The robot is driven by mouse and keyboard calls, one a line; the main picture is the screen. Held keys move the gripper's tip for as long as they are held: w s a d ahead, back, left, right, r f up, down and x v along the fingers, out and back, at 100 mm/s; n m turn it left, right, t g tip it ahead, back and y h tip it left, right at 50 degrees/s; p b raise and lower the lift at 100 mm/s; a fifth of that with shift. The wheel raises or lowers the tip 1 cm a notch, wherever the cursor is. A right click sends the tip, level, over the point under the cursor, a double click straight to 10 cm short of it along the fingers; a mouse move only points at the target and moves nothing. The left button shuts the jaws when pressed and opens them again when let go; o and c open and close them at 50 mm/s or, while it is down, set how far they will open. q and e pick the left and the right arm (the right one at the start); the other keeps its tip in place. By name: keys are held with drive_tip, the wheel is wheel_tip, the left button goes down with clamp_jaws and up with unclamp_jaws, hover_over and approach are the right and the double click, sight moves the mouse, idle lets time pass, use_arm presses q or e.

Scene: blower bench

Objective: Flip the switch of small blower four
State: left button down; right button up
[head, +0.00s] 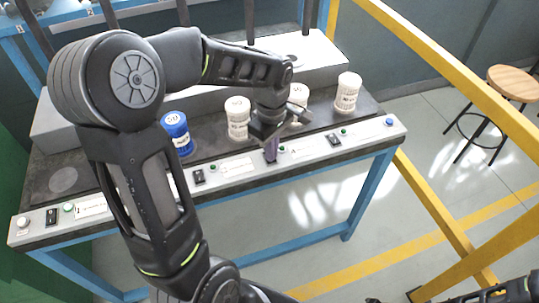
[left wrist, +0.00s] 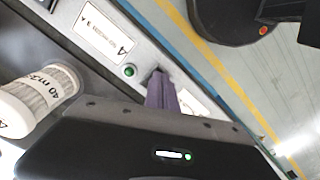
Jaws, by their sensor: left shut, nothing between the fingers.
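The sloped control strip (head: 235,168) runs along the bench's front edge. It carries black rocker switches, green lamps and white labels. One switch (head: 334,139) shows right of my left gripper, another (head: 199,176) left of it. My left gripper (head: 270,154) is shut and empty, its purple fingertips down at the strip. They also show in the left wrist view (left wrist: 160,92), close beside a lit green lamp (left wrist: 129,71). Any switch under the fingertips is hidden, and I cannot tell whether they touch.
A blue-capped jar (head: 177,133) and white jars (head: 237,118) (head: 347,93) stand behind the strip. One white jar (left wrist: 40,95) is close to my left gripper. Yellow rails (head: 450,85) and a stool (head: 515,82) are at the right. The floor before the bench is open.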

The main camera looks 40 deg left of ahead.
use_arm(q)
drive_tip(key=shift+f, duration=0.35)
drive_tip(key=shift+r, duration=0.1)
drive_tip(key=shift+r+p, duration=2.4)
drive_tip(key=shift+r, duration=1.1)
drive_tip(key=shift+f, duration=0.1)
